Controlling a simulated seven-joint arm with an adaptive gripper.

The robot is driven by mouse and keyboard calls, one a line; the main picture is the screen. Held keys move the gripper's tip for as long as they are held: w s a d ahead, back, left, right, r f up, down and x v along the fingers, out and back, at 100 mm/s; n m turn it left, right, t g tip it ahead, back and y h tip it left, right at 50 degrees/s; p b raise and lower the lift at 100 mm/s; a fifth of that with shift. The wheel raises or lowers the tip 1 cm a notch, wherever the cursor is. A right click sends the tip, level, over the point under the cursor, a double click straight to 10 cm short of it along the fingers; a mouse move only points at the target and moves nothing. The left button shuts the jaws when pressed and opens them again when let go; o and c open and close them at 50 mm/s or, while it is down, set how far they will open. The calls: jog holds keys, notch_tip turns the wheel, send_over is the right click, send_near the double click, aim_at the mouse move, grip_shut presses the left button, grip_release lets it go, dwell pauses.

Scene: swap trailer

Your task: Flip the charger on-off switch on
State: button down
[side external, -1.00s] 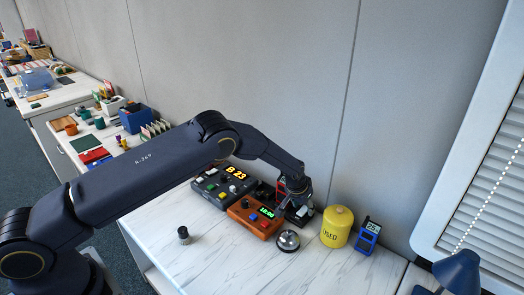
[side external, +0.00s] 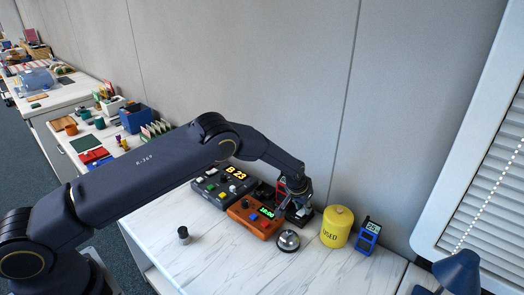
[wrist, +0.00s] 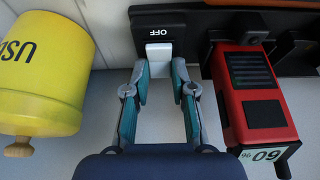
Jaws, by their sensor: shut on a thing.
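The charger (wrist: 207,16) is a black unit along the wall, at the top of the wrist view. Its switch (wrist: 158,52) is a white lever on a black block, with the word OFF printed above it. My gripper (wrist: 160,74) has its two teal-padded fingertips on either side of the white lever and is shut on it. In the side view my gripper (side external: 293,207) is low at the charger's right end, and the arm and fingers largely hide the switch. A red battery pack (wrist: 246,85) sits on the charger just right of my fingers.
A yellow canister marked USED (side external: 336,228) stands right of my gripper, with a blue meter (side external: 368,236) beyond. The front tabletop is mostly clear.

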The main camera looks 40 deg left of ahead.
aim_at(302, 212)
jog(key=shift+w+d+f+g, duration=0.1)
jog(key=shift+w+g, duration=0.15)
jog(key=shift+g, duration=0.4)
jog(key=shift+w+g, duration=0.2)
jog(key=shift+g, duration=0.45)
jog(key=shift+s+g, duration=0.1)
jog(key=shift+g, duration=0.2)
jog(key=c, duration=1)
grip_release()
jog(key=shift+o, duration=0.2)
notch_tip(302, 212, up, 12)
jog(key=s, duration=0.1)
